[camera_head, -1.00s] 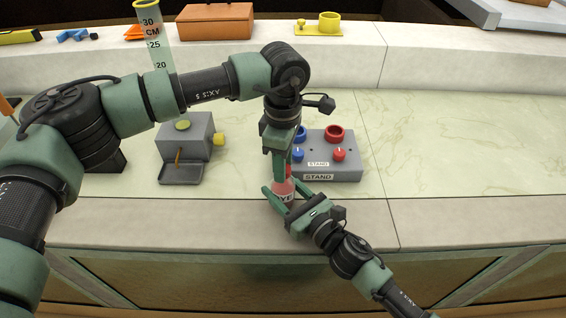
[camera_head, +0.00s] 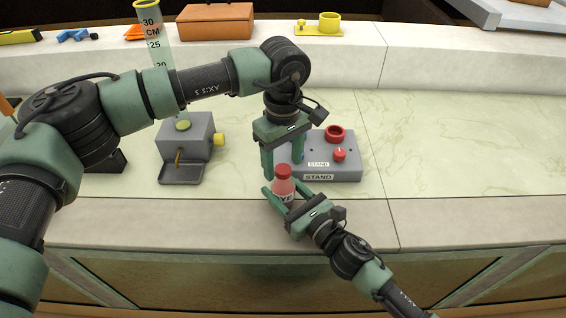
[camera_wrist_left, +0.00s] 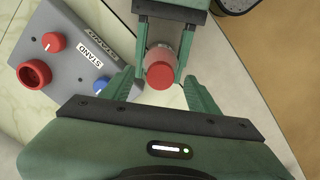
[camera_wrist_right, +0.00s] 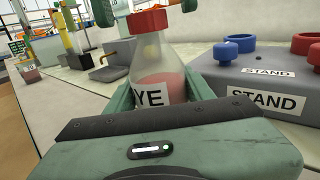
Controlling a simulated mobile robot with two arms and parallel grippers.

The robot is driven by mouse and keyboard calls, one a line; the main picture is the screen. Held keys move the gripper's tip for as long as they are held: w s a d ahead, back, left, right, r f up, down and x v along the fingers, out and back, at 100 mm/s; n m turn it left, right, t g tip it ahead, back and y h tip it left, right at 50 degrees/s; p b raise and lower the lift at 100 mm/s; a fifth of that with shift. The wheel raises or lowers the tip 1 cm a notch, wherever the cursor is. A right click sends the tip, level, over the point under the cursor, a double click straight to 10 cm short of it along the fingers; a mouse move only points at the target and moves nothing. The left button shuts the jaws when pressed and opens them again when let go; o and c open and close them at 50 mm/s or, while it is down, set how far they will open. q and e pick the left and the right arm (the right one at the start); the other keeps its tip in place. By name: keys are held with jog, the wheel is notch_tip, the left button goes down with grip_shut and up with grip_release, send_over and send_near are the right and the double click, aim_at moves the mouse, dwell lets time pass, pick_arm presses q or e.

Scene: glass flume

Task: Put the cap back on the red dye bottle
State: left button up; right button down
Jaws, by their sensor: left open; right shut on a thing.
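The red dye bottle (camera_head: 284,190) is a small clear bottle with pink-red content and a white label. My right gripper (camera_wrist_right: 158,98) is shut on its body and holds it upright in front of the stand. The red cap (camera_wrist_right: 147,20) sits on top of the bottle neck; it also shows from above in the left wrist view (camera_wrist_left: 160,75). Whether it is screwed tight cannot be told. My left gripper (camera_wrist_left: 160,90) is open just above, its fingers on either side of the cap with gaps between.
A grey stand (camera_head: 350,172) with a red ring (camera_head: 335,133), a red knob (camera_head: 340,155) and a blue knob (camera_wrist_right: 234,48) is close behind the bottle. A grey box with a tray (camera_head: 182,172) stands to the left. The counter right of the stand is clear.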

aim_at(291, 199)
pick_arm(q)
notch_tip(291, 199, up, 11)
dwell(0.3)
pick_arm(e)
jog(key=shift+c, duration=2.4)
grip_release()
jog(key=b+v, duration=0.1)
jog(key=v, duration=0.5)
jog(key=shift+s+d+f, duration=0.1)
jog(key=shift+s+d, duration=0.1)
jog(key=shift+s, duration=0.05)
pick_arm(q)
jog(key=shift+f, duration=0.6)
pick_arm(e)
jog(key=shift+s+d, duration=0.35)
jog(key=shift+s, duration=0.1)
jog(key=shift+s, duration=0.1)
